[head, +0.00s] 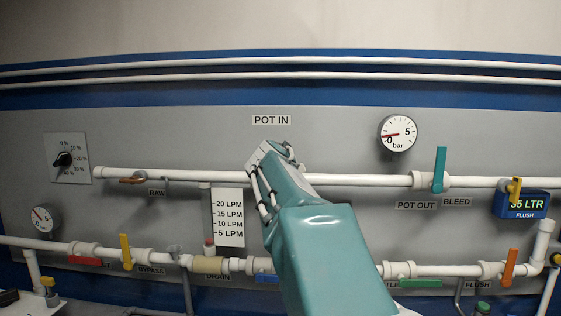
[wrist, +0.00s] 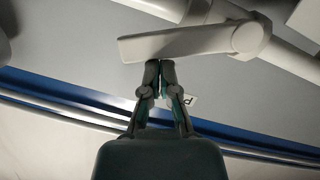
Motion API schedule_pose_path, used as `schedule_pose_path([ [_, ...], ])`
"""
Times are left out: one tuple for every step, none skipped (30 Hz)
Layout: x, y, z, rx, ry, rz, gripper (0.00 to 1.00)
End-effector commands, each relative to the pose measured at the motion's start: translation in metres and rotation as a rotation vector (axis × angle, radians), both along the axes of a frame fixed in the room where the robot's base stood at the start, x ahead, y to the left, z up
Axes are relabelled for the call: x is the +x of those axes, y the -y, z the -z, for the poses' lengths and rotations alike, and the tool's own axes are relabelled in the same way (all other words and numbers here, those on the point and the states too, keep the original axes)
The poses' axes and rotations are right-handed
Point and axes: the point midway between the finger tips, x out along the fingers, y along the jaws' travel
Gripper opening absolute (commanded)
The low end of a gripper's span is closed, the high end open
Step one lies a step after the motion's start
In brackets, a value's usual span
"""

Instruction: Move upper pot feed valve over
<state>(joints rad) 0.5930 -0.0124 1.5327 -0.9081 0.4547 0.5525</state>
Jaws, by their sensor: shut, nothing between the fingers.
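The POT IN label (head: 271,120) is on the grey panel above the upper white pipe (head: 350,180). The valve under that label is hidden behind my arm in the head view. In the wrist view, a pale grey lever handle (wrist: 175,44) runs across the top from a round hub at its right end. My gripper (wrist: 162,64) is shut and empty, with its fingertips right at the handle's lower edge in the picture. I cannot tell whether they touch it. In the head view my fingers are hidden by my arm.
Along the upper pipe are a brown handle (head: 132,181) at left, a teal upright handle (head: 439,169) and a yellow handle (head: 515,190) at right. A pressure gauge (head: 398,133) sits above. The lower pipe (head: 455,271) carries several coloured handles. The panel above the upper pipe is mostly clear.

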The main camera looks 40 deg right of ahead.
Motion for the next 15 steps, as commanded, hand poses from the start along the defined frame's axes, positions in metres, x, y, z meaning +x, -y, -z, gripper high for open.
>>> schedule_pose_path([
  [-0.003, 0.002, 0.004, 0.030, 0.031, 0.004, 0.00],
  [-0.003, 0.003, 0.005, 0.046, 0.051, 0.004, 0.00],
  [-0.004, 0.004, 0.007, 0.068, 0.075, 0.003, 0.00],
  [-0.005, 0.004, 0.009, 0.084, 0.093, 0.003, 0.00],
  [-0.005, 0.004, 0.011, 0.099, 0.111, 0.002, 0.00],
  [-0.006, 0.005, 0.012, 0.119, 0.134, 0.003, 0.00],
  [-0.006, 0.006, 0.014, 0.133, 0.151, 0.003, 0.00],
  [-0.006, 0.006, 0.015, 0.145, 0.165, 0.003, 0.00],
  [-0.007, 0.006, 0.017, 0.162, 0.185, 0.003, 0.00],
  [-0.007, 0.006, 0.018, 0.174, 0.198, 0.002, 0.00],
  [-0.007, 0.006, 0.020, 0.185, 0.210, 0.002, 0.00],
  [-0.007, 0.006, 0.021, 0.198, 0.227, 0.002, 0.00],
  [-0.007, 0.007, 0.022, 0.208, 0.238, 0.002, 0.00],
  [-0.007, 0.007, 0.023, 0.216, 0.248, 0.002, 0.00],
  [-0.008, 0.007, 0.024, 0.225, 0.259, 0.002, 0.00],
])
